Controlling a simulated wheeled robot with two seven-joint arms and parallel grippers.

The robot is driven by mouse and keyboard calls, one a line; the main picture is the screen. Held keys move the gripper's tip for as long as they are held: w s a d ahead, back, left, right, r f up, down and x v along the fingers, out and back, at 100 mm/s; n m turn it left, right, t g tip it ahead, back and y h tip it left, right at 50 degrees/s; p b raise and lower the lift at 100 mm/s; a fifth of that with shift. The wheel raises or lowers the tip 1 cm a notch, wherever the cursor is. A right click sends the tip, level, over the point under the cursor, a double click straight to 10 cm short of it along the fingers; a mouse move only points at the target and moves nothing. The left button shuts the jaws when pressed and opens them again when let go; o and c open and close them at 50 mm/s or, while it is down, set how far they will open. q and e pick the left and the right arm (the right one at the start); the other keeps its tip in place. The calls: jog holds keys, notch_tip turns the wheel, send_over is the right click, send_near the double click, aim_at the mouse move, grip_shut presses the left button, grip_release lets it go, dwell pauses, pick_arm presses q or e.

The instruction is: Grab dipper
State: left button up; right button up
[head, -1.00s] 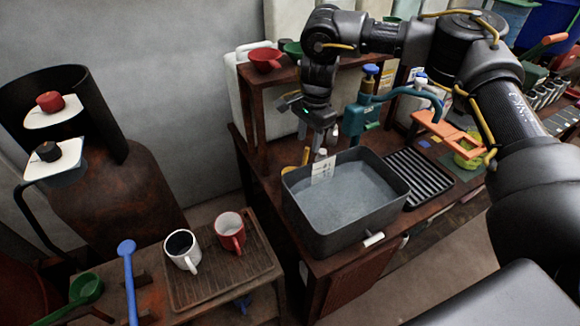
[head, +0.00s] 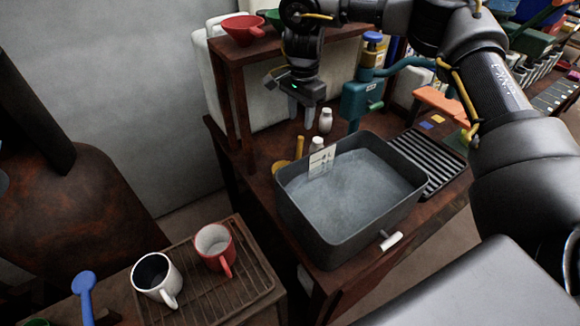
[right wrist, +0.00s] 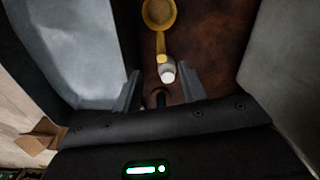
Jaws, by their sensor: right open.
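A yellow dipper with a round bowl (right wrist: 158,12) and a thin handle lies at the top of the right wrist view, its handle running down towards a white bottle cap (right wrist: 167,72). My right gripper (head: 303,114) is open and empty, pointing down above the tabletop behind the basin. In the right wrist view, its two fingers (right wrist: 159,88) stand apart on either side of the white cap, with the dipper's handle beyond it. My left gripper is not in view.
The grey basin of liquid (head: 283,212) stands in front of my right gripper. Small white bottles (head: 326,120), a teal pump (head: 358,98) and a shelf with a red funnel (head: 243,30) are close. A blue ladle (head: 84,284) and two mugs (head: 157,277) are at lower left.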

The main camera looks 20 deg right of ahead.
aim_at(301, 136)
notch_tip(301, 136, down, 5)
jog(key=shift+w+a+f, duration=0.1)
jog(key=shift+w+f, duration=0.05)
jog(key=shift+f+p, duration=0.3)
jog(key=shift+f, duration=0.25)
jog(key=f, duration=0.3)
jog(key=shift+w+d+f+p, duration=0.15)
jog(key=shift+d+f+p, duration=0.15)
jog(key=shift+d+f, duration=0.1)
jog(key=shift+f, duration=0.2)
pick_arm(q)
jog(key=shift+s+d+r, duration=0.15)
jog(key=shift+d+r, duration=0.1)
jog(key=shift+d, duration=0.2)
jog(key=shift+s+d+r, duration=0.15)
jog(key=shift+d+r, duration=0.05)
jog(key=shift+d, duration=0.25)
pick_arm(e)
jog(key=shift+c, duration=0.2)
